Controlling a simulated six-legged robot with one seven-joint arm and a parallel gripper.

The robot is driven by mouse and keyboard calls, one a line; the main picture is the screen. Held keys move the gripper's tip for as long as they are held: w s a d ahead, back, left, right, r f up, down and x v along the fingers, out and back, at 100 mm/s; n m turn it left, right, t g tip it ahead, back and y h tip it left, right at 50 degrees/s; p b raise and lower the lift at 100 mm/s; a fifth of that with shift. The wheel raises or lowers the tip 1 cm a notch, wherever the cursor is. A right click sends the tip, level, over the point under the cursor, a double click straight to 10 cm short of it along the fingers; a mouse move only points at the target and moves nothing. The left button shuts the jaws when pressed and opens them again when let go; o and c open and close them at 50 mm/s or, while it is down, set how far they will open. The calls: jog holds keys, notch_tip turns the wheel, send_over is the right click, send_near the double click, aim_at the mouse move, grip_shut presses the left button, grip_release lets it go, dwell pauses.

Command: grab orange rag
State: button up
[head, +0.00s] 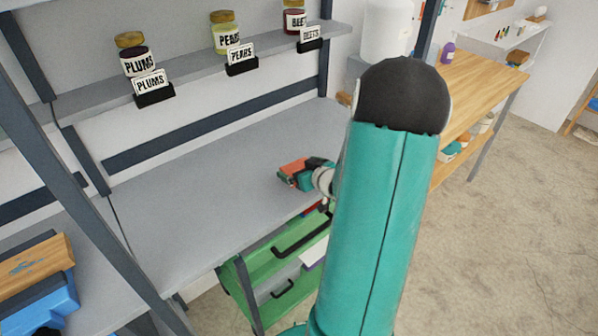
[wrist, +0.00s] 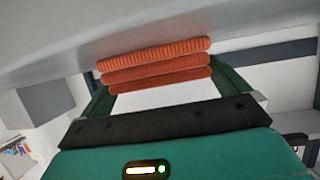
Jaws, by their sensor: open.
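The orange rag (head: 292,168) is folded and lies on the grey shelf top (head: 220,190), near its right front edge. In the wrist view the rag (wrist: 155,62) shows as stacked ribbed layers. My gripper (head: 287,177) is open at the rag, partly hiding it in the head view. In the wrist view its two green fingers (wrist: 160,85) stand on either side of the rag, which lies between their tips. Whether the fingers touch the rag is not clear.
Jars of plums (head: 135,62), pears (head: 224,32) and beets (head: 294,20) stand with label holders on the upper shelf. A green drawer unit (head: 265,275) is below the shelf top. A wooden bench (head: 475,85) stands at right. The shelf top left of the rag is clear.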

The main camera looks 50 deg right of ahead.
jog(key=shift+x, duration=1.4)
jog(key=c, duration=0.7)
